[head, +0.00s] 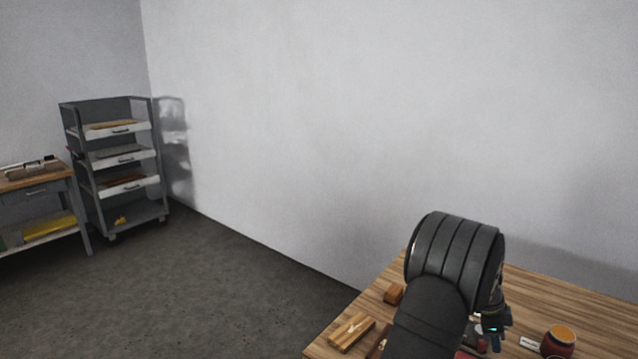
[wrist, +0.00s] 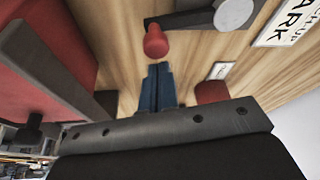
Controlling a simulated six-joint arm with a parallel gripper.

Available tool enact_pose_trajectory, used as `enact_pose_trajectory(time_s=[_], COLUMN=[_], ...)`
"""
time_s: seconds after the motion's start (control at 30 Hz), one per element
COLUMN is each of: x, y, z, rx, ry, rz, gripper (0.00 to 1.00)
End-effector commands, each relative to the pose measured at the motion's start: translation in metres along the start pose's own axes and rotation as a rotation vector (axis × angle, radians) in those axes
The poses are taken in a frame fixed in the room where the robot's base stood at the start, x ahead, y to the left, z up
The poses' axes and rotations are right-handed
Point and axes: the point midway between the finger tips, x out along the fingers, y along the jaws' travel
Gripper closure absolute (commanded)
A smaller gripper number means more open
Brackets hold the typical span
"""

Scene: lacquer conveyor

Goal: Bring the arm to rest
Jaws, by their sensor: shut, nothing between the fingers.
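My gripper (head: 492,338) is at the lower right of the head view, over the wooden table (head: 600,300), partly hidden by my own arm. In the wrist view its two blue fingers (wrist: 158,80) are together and empty. A red knob (wrist: 155,42) on a dark grey bar shows just beyond the fingertips. I cannot tell whether the fingertips touch it.
A dark red jar with a wooden lid (head: 560,338) and a small label (head: 530,343) are right of my gripper. Wooden blocks (head: 351,331) lie left of my arm. A large red-and-grey object (wrist: 45,65) fills the wrist view's left. A shelf cart (head: 120,165) stands far left.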

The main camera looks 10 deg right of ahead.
Motion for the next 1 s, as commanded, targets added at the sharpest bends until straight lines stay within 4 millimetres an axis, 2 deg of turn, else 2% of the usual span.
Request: enact_pose_trajectory(time_s=[0.5,1.0], x=[0.009,0.015], y=[-0.014,-0.031], z=[-0.025,-0.041], rx=[-0.345,-0.634], ry=[-0.001,-0.001], rz=[-0.120,-0.222], gripper=[1.00,1.00])
